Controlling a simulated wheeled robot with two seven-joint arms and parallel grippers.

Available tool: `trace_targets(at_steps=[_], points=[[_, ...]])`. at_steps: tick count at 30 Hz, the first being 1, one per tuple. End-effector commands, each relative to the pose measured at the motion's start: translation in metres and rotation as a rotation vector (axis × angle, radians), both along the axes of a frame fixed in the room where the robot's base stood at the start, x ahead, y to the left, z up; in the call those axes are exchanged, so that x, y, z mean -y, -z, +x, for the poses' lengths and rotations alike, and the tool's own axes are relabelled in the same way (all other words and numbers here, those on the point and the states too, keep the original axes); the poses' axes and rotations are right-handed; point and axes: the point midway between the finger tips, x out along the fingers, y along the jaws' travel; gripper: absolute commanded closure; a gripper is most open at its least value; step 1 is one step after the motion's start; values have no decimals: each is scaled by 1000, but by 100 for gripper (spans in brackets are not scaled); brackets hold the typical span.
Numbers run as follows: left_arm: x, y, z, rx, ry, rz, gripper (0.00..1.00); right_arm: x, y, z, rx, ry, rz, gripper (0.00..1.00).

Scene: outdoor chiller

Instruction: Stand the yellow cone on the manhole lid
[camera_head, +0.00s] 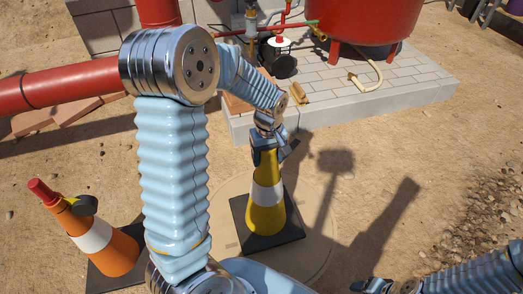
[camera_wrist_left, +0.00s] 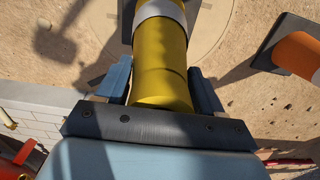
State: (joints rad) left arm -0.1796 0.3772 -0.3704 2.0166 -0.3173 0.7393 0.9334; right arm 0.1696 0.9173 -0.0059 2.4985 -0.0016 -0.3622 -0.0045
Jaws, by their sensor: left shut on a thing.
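The yellow cone (camera_head: 265,215) has a white band and a square black base (camera_head: 287,240). It is upright, and its base lies within the outline of the round, sand-coloured manhole lid (camera_head: 312,252). I cannot tell whether the base touches the lid. My left gripper (camera_head: 267,150) is shut on the cone's top from above. In the left wrist view the yellow cone (camera_wrist_left: 162,75) runs away between the two fingers, with the lid (camera_wrist_left: 100,22) behind it. My right gripper (camera_head: 372,285) shows only partly at the bottom edge, and its jaws are unclear.
An orange cone (camera_head: 112,252) with a white band stands on a black base left of the lid, partly behind my left arm. A red tank (camera_head: 365,20) and pipes stand on a paved block plinth (camera_head: 400,95) behind. Sandy ground to the right is open.

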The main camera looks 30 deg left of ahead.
Motion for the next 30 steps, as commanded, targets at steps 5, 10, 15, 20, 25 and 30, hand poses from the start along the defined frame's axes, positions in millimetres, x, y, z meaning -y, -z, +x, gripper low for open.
trace_targets(at_steps=[5, 10, 15, 20, 25, 30], points=[[7, 16, 3, 1, 0, -1, 100, 0, 3, 0, -1, 0, 1, 40], [7, 37, 3, 2, 0, -1, 100, -1, 7, 0, -1, -2, 2, 40], [7, 37, 4, 4, 0, -1, 100, -1, 6, 0, -1, -2, 2, 40], [7, 39, 3, 4, 0, -1, 100, -1, 7, 0, -1, -2, 2, 40], [7, 41, 2, 0, 0, -1, 16, -1, 8, 0, -1, -2, 2, 40], [7, 41, 2, 1, 0, -1, 7, -1, 8, 0, -1, -2, 2, 40]])
